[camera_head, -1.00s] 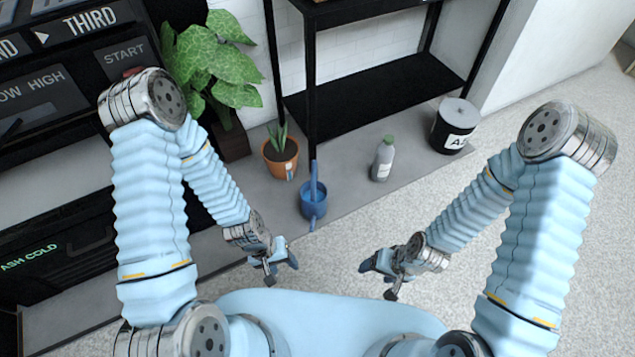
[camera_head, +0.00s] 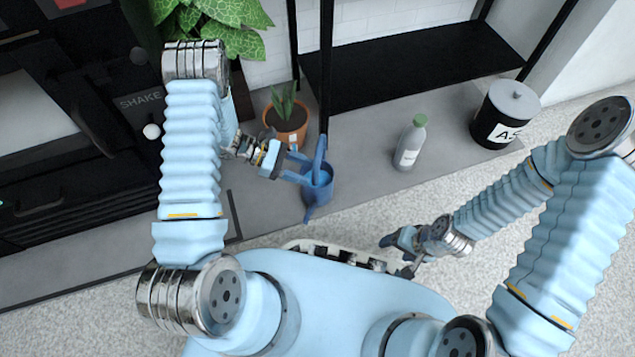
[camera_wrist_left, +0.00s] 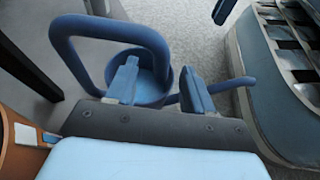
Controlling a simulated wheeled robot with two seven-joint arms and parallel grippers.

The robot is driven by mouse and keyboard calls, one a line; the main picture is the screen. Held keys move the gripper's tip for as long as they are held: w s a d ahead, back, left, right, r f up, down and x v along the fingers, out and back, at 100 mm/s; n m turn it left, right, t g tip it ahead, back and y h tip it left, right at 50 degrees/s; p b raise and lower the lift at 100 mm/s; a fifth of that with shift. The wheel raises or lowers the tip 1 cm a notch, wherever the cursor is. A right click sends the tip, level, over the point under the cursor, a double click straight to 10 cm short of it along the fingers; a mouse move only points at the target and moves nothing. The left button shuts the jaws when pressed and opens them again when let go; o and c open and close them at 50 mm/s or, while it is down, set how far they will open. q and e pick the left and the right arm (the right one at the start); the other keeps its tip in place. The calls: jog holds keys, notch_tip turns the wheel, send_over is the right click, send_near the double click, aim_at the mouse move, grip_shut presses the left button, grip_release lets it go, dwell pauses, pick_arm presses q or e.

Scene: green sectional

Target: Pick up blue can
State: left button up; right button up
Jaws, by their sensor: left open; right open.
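The blue can (camera_head: 318,190) is a small watering can with a tall looped handle and a thin spout, standing upright on the grey floor strip. My left gripper (camera_head: 299,168) is open just left of the can, with its fingers pointing toward it. In the left wrist view, the can (camera_wrist_left: 152,62) shows beyond and between the two open fingers (camera_wrist_left: 160,88), its handle arching to the left and its spout out to the right. I cannot tell whether a finger touches it. My right gripper (camera_head: 394,256) is open and empty, low over the pale carpet.
A terracotta plant pot (camera_head: 287,128) stands close behind the left gripper. A grey bottle with a green cap (camera_head: 410,145) and a black bin with a grey lid (camera_head: 504,115) stand to the right. A black shelf (camera_head: 410,70) is behind.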

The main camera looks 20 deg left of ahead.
aim_at(313, 174)
pick_arm(q)
jog(key=x, duration=0.3)
jog(key=shift+d+f, duration=0.2)
jog(key=shift+d, duration=0.1)
jog(key=shift+c, duration=0.3)
grip_shut()
jog(key=shift+r, duration=0.1)
dwell(0.8)
